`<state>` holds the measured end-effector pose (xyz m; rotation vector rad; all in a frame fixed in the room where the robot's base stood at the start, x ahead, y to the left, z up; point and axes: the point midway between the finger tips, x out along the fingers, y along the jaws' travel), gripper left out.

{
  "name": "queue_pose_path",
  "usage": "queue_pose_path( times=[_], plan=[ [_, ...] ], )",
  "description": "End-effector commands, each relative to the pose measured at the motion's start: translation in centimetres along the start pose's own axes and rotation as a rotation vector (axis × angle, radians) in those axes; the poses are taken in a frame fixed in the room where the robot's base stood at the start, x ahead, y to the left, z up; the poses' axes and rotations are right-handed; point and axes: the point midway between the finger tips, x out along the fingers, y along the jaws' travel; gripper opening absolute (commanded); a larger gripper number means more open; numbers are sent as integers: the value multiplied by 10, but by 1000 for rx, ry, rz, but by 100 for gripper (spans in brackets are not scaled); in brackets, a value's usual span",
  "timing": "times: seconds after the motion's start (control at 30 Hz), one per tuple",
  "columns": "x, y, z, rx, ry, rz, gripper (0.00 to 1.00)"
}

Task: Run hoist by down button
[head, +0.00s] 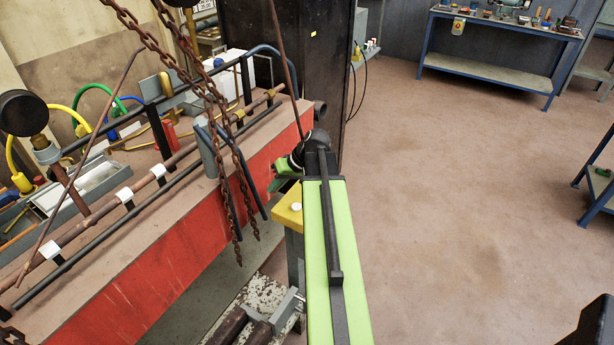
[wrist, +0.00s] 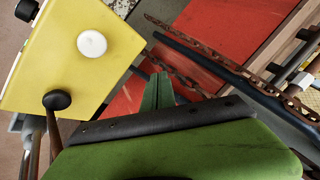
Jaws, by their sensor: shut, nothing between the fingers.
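A yellow control box (head: 289,217) with a round white button (head: 296,206) stands on a grey post just left of my arm in the head view. In the wrist view the yellow box (wrist: 62,60) fills the upper left, with the white button (wrist: 92,43) on its face. A black round knob (wrist: 57,100) on a brown stem shows at its lower edge, and another black knob (wrist: 27,10) at its top corner. I cannot tell which is the down button. My gripper (wrist: 158,76) is shut and empty, right of the box and apart from it. In the head view my gripper is partly hidden by my arm.
Rusty chains (head: 222,130) hang left of my arm, before a long red-sided bench (head: 190,240) carrying pipes and tools. A dark column (head: 275,60) stands ahead. Open floor (head: 430,190) lies right, with blue-framed workbenches (head: 490,60) behind.

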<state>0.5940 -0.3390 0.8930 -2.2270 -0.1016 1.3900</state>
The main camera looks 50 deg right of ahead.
Motion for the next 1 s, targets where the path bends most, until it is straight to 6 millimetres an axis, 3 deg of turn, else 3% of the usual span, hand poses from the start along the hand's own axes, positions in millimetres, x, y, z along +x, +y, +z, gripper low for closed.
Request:
queue_pose_path(
  times=[0.03,0.17,0.3,0.4,0.5,0.63,1.0],
  plan=[
    [21,-33,10,-29,-60,14,0],
    [68,-106,42,-90,-209,86,0],
    [106,-181,88,-172,-342,199,0],
    [122,-223,120,-233,-403,288,0],
    [130,-252,144,-280,-432,360,0],
    [134,-270,160,-311,-445,411,0],
    [135,-272,161,-315,-445,422,0]
  ],
)
